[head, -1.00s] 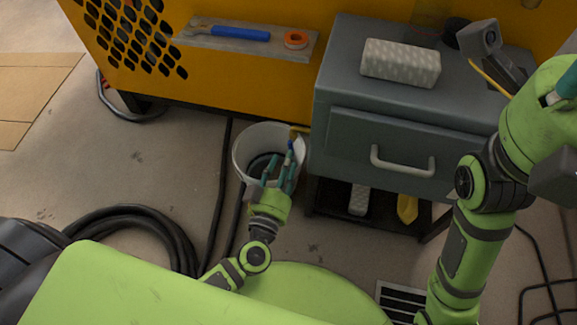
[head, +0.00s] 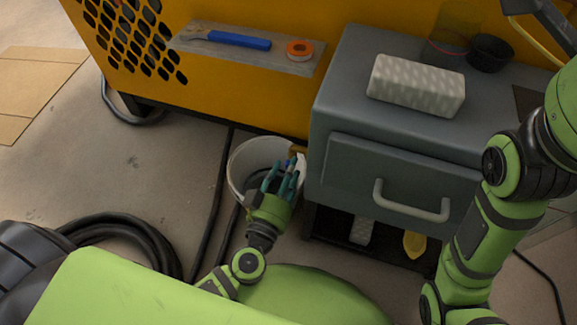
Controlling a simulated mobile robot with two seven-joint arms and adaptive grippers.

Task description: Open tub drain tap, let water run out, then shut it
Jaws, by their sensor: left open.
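A white tub (head: 238,163) stands on the floor between the yellow machine and the grey cabinet. A small brass-coloured tap (head: 297,150) with a blue part shows at the tub's back right, partly behind my fingers. My left gripper (head: 281,170) is over the tub's near right side, open, with its teal fingertips close to the tap. Whether they touch it cannot be told. The inside of the tub looks dark low down; the water level is unclear.
A grey cabinet (head: 345,110) with a drawer handle stands right of the tub, holding a white patterned block (head: 416,86) and a dark bowl (head: 491,53). A shelf (head: 200,47) bears a blue-handled tool and orange tape. Black hoses (head: 140,228) lie on the floor at left.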

